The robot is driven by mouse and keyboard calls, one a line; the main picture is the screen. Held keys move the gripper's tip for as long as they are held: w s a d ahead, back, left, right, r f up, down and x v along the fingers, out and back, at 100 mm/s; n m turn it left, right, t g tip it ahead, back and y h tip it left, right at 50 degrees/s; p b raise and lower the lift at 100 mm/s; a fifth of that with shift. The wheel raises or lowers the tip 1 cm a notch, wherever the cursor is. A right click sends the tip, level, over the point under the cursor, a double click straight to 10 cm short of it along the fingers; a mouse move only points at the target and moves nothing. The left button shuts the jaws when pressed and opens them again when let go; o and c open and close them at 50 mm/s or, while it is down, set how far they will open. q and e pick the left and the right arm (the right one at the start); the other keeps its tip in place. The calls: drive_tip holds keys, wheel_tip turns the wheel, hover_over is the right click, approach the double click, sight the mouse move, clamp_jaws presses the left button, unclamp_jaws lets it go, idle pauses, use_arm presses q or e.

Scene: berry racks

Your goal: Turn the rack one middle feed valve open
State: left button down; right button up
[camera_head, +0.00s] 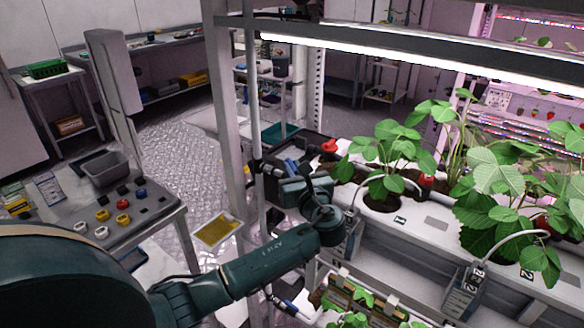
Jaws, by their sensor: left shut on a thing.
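My left arm reaches in from the lower left to the rack's front corner post (228,110). My left gripper (284,172) is at the middle level, beside the pipe that runs up by the post. It is shut on the blue valve handle (291,165), which shows only in part between the dark fingers. How far the handle is turned cannot be told. Another blue valve handle (290,307) is lower on the same pipe, below my forearm. My right gripper is not in view.
A white planting trough (440,222) with strawberry plants (385,150) runs right of my gripper, leaves close by. A lit lamp bar (400,62) crosses above. A grey table (165,205) with a bin (104,168) and coloured caps stands left. Open floor lies behind it.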

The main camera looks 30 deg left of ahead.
use_arm(q)
drive_tip(key=shift+w+d+n+g+y, duration=0.1)
drive_tip(key=shift+w+n+g+y, duration=0.05)
drive_tip(key=shift+n+g+y, duration=0.95)
drive_tip(key=shift+g, duration=0.5)
drive_tip(key=c, duration=1.4)
unclamp_jaws()
drive_tip(key=shift+c, duration=0.2)
drive_tip(key=b+v, duration=0.2)
drive_tip(key=v, duration=1.1)
